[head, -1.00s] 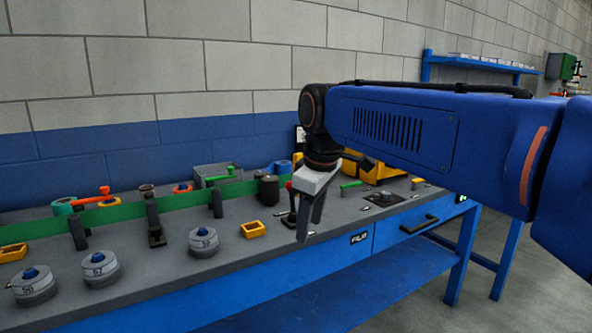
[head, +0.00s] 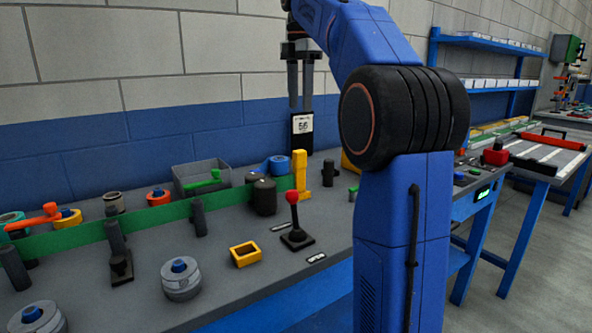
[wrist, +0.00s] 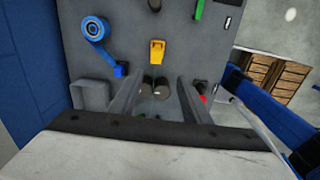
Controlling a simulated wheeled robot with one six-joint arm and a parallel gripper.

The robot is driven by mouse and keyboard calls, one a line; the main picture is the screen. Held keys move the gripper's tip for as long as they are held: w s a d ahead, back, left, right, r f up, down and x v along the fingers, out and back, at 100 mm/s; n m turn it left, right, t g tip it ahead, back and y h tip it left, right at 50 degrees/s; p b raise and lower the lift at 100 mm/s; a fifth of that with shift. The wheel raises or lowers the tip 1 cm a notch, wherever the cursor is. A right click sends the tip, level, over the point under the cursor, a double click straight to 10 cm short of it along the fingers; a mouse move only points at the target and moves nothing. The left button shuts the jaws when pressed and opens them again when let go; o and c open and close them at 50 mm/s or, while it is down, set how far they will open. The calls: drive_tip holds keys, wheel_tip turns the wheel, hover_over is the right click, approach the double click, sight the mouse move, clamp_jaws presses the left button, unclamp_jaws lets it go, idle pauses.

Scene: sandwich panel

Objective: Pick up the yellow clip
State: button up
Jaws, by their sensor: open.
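The yellow clip (head: 300,175) stands upright near the back of the bench, right of a dark cylinder (head: 264,196). In the wrist view the yellow clip (wrist: 157,50) shows from above, beyond my fingertips and close to the centre line. My gripper (head: 300,106) points down, high above the back of the bench, with its two fingers apart. In the wrist view my gripper (wrist: 158,84) is open, with nothing held between the fingers. The clip is apart from the fingers.
A red-knobbed lever (head: 295,220) stands in front of the clip. A blue tape roll (head: 279,166) and a grey bin (head: 201,177) are to its left. A yellow open box (head: 245,254) sits nearer the front. A wall runs behind the bench.

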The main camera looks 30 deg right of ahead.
sight(300, 151)
drive_tip(key=f, duration=1.1)
drive_tip(key=shift+w+d+f, duration=0.2)
drive_tip(key=shift+w+d, duration=0.05)
drive_tip(key=shift+w, duration=0.15)
drive_tip(key=shift+w+f, duration=0.15)
drive_tip(key=shift+f, duration=2.7)
clamp_jaws()
